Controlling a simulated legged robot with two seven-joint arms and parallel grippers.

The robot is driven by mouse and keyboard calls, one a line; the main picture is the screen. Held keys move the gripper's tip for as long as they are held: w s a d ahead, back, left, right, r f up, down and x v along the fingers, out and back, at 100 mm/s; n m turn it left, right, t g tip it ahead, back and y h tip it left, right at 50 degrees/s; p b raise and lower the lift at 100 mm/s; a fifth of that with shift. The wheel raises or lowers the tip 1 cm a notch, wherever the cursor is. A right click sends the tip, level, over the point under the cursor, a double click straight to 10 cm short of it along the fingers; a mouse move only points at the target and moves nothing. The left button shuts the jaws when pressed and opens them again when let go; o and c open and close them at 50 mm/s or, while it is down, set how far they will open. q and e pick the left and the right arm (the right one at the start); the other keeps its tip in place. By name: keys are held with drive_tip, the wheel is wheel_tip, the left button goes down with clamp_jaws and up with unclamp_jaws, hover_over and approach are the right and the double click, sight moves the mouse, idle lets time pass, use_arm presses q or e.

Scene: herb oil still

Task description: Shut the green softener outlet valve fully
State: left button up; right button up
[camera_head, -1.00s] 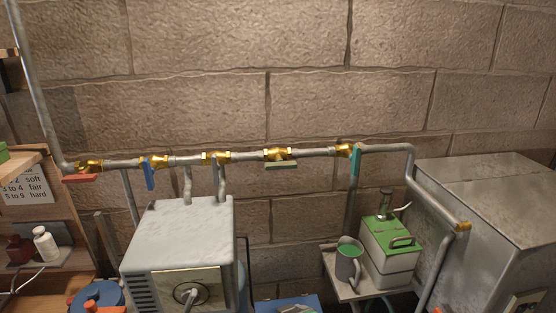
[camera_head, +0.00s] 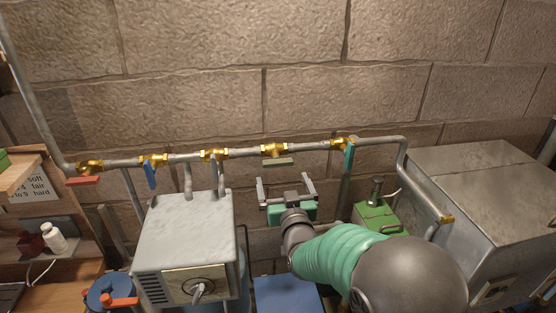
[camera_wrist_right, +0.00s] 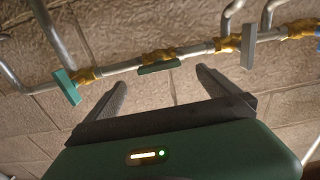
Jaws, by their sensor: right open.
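The green softener outlet valve has a brass body (camera_head: 274,149) on the grey pipe and a dull green lever (camera_head: 278,162) lying along the pipe. In the right wrist view, which is turned over, the green lever (camera_wrist_right: 160,67) shows ahead, between the directions of the two fingers. My right gripper (camera_head: 286,186) is open and empty, a little below the valve, with its fingers pointing towards the pipe. In the right wrist view the gripper (camera_wrist_right: 161,77) seems short of the lever, not touching it. My left gripper is out of view.
On the same pipe are a teal lever (camera_head: 348,157) to the right, and a blue lever (camera_head: 150,175) and a red lever (camera_head: 83,181) to the left. A grey box (camera_head: 185,230) stands below left, a metal tank (camera_head: 490,190) at right, and a green-topped container (camera_head: 378,217) beside my arm.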

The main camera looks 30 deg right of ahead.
sight(278, 166)
drive_tip(key=p+x, duration=0.1)
drive_tip(key=x, duration=0.6)
drive_tip(key=shift+d+p, duration=0.1)
drive_tip(key=shift+p, duration=0.3)
drive_tip(key=shift+w+d, duration=0.3)
drive_tip(key=shift+a, duration=0.2)
drive_tip(key=c, duration=1.3)
drive_tip(key=shift+f, duration=0.1)
